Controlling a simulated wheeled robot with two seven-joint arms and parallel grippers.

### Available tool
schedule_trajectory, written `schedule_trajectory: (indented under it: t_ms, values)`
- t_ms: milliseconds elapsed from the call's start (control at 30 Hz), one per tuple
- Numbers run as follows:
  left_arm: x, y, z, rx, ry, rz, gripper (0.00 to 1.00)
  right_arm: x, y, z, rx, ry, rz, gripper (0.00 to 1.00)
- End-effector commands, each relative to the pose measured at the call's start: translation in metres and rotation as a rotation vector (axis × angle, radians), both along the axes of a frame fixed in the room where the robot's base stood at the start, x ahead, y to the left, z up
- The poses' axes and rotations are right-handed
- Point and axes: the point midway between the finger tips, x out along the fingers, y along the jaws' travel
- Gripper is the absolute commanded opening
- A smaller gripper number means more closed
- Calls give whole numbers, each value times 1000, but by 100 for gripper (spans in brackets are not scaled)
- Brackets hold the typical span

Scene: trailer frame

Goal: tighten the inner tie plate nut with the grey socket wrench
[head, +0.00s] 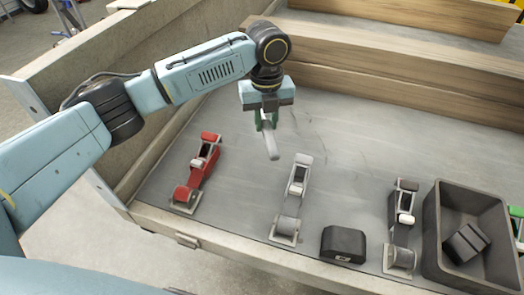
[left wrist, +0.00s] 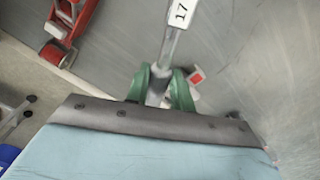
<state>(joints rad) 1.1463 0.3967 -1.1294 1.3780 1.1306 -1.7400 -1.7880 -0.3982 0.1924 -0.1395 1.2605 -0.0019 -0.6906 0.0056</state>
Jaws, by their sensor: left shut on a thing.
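My left gripper (head: 267,118) has green fingers shut on the grey socket wrench (head: 271,145) and holds it over the trailer bed, behind the red and grey ratchet buckles. The wrench points down toward the bed. In the left wrist view, its metal shaft (left wrist: 169,48) runs upward from between the green fingers and bears a white "17" label (left wrist: 180,13). I cannot tell whether its tip touches the bed. I cannot make out the tie plate or its nut in either view. My right gripper is not in view.
On the grey bed (head: 340,150) stand a red buckle (head: 197,172), a grey buckle (head: 291,200), a dark block (head: 343,244) and a dark-handled buckle (head: 402,225). A black bin (head: 434,235) holds dark blocks. Wooden planks (head: 400,65) lie along the back. The bed's middle is clear.

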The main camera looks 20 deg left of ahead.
Motion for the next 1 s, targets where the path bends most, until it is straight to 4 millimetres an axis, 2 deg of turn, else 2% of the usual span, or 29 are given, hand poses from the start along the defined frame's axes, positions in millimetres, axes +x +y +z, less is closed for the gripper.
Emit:
schedule_trajectory:
  t_ms: [200, 400, 833, 933, 1000]
  values:
    - [6, 13, -14, -1, 1, -312, 0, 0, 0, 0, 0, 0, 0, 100]
    - [8, 21, -21, -1, -2, -484, 0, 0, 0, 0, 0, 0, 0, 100]
    - [9, 22, -23, -1, -3, -533, 0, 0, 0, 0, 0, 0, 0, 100]
    - [9, 22, -31, -1, -2, -532, 0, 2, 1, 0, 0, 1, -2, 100]
    - [8, 22, -43, -1, 1, -532, 0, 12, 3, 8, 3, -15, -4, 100]
